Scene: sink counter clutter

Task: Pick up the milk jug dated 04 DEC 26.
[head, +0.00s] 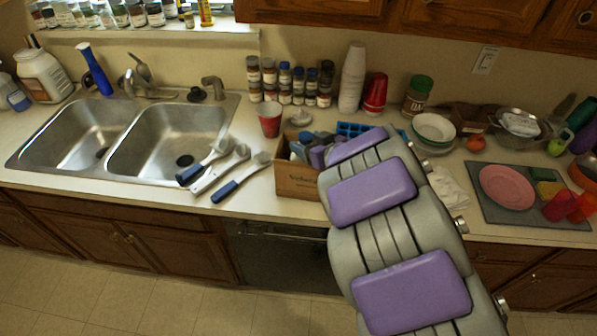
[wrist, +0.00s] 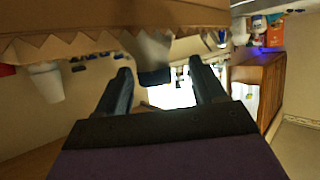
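I cannot make out a milk jug with a readable date in either view. A large white jug-like container (head: 43,75) stands on the counter left of the sink; its label is too small to read. My gripper (wrist: 160,66) is open, with its two dark fingers apart. In the head view my arm covers most of it, near the wooden box (head: 296,181). In the wrist view a white object with a dark blue end (wrist: 152,60) shows beyond and between the fingers; I cannot tell that they touch it.
Blue-handled brushes (head: 238,178) lie right of the double sink (head: 168,140). A red cup (head: 270,119), spice jars (head: 284,84) and a white cup stack (head: 353,78) stand behind the box. A pink plate (head: 507,187) lies on a grey mat at right.

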